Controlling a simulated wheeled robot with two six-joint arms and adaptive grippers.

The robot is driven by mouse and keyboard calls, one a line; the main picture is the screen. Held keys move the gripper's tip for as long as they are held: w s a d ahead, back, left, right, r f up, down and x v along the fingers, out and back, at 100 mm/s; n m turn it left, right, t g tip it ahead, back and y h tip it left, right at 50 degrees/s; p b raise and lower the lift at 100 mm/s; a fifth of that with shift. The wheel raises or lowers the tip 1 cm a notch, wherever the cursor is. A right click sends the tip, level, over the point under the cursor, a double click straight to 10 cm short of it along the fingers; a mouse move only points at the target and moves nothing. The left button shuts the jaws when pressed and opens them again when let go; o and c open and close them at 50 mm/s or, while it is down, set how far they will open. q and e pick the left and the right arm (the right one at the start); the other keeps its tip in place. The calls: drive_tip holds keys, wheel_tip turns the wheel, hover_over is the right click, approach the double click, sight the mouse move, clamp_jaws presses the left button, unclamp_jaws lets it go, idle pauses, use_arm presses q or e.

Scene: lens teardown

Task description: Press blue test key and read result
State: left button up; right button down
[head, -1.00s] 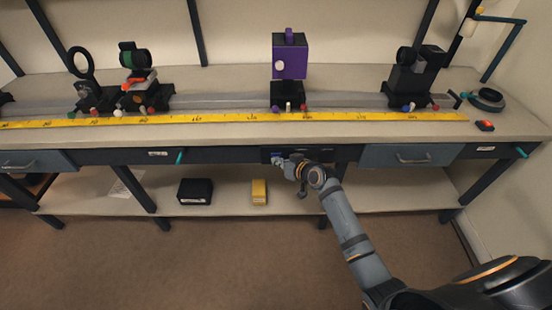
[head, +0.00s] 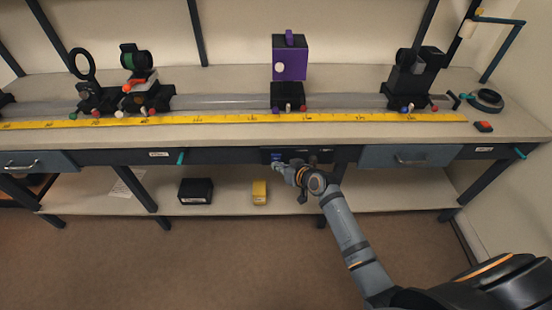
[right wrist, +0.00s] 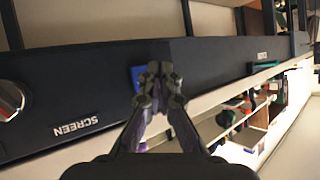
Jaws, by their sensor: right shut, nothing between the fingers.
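The blue test key (right wrist: 137,78) shows in the right wrist view on the face of a dark panel, partly hidden behind my fingertips. In the head view a small blue patch (head: 278,156) shows on the dark front panel under the bench top. My right gripper (head: 276,166) is shut and empty, just below this patch. In the right wrist view its closed fingertips (right wrist: 160,72) overlap the key's right edge; I cannot tell whether they touch it. My left gripper is not in view.
The panel carries the label SCREEN (right wrist: 75,125) and a silver round knob (right wrist: 10,102). A yellow ruler (head: 230,118) runs along the bench edge. A black box (head: 195,191) and a yellow block (head: 259,192) sit on the lower shelf. Drawers flank the panel.

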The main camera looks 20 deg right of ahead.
drive_tip(key=s+p, duration=0.1)
drive_tip(key=s, duration=0.1)
drive_tip(key=s+a+p, duration=0.1)
drive_tip(key=s, duration=0.1)
drive_tip(key=shift+s+a, duration=0.15)
drive_tip(key=shift+s, duration=0.2)
idle(0.6)
drive_tip(key=s+d+f+m+g+h+p, duration=0.1)
drive_tip(key=s+d+f+g+h+p, duration=0.15)
drive_tip(key=s+f, duration=0.65)
drive_tip(key=s+d+f+m+g+h+p, duration=0.15)
drive_tip(key=s+d+f+p, duration=0.35)
drive_tip(key=f, duration=0.6)
drive_tip(key=s+d+f+g+p, duration=0.1)
drive_tip(key=s+f+g, duration=0.1)
drive_tip(key=s, duration=0.8)
drive_tip(key=s+d+f+n+g+h+p, duration=0.1)
drive_tip(key=s+f, duration=0.4)
drive_tip(key=s, duration=0.6)
drive_tip(key=s+d+f+g, duration=0.1)
drive_tip(key=s+f+g, duration=0.2)
drive_tip(key=s, duration=0.7)
drive_tip(key=shift+s+d+f+p, duration=0.15)
drive_tip(key=shift+s+d+p, duration=0.1)
drive_tip(key=shift+s+p, duration=0.15)
